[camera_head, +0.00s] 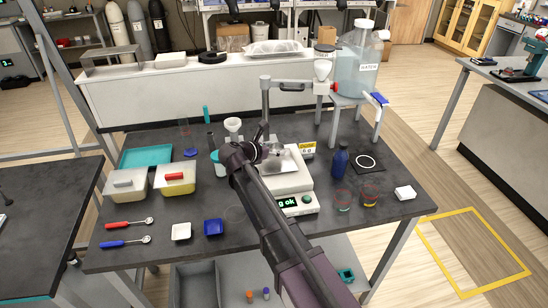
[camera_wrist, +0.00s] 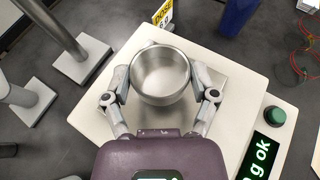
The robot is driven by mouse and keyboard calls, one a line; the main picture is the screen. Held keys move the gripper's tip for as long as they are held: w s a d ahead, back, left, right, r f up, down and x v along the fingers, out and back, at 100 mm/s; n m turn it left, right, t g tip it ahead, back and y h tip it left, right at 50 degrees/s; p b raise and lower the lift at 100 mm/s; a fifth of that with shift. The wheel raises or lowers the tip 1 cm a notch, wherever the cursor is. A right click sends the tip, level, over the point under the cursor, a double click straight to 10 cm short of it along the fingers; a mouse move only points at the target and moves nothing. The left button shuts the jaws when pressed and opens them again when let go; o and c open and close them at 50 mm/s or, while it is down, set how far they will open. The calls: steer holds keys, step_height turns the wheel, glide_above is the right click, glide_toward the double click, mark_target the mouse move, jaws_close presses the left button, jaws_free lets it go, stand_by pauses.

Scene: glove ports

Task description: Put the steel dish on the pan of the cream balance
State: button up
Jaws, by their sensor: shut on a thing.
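The steel dish (camera_wrist: 160,76) is a round, empty metal bowl, upright between the two fingers of my gripper (camera_wrist: 161,84) in the wrist view. The fingers are shut on its sides. The dish is over the square steel pan (camera_wrist: 226,98) of the cream balance, and I cannot tell whether it touches the pan. The cream balance (camera_wrist: 250,82) has a green-lit display reading "g ok" and a green button; it also stands mid-table in the head view (camera_head: 287,184).
A metal stand (camera_head: 265,100) rises just behind the balance. A blue bottle (camera_head: 340,160) and glass beakers (camera_head: 343,199) stand to its right. A blue dish (camera_head: 213,227) and a white dish (camera_head: 181,231) lie to the front left.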

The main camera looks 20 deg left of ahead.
mark_target(274, 162)
steer(key=shift+s+f+b, duration=0.1)
steer(key=shift+f+b, duration=1.35)
steer(key=shift+f, duration=0.3)
steer(key=shift+f, duration=0.1)
steer(key=o, duration=1)
steer(key=shift+c, duration=0.2)
steer(key=shift+s+r, duration=0.2)
steer(key=shift+r, duration=0.1)
steer(key=p+v, duration=0.4)
steer(key=v, duration=0.7)
steer(key=shift+s+p, duration=0.2)
steer(key=shift+p, duration=0.15)
steer(key=shift+a+r, duration=0.1)
steer(key=shift+a, duration=0.05)
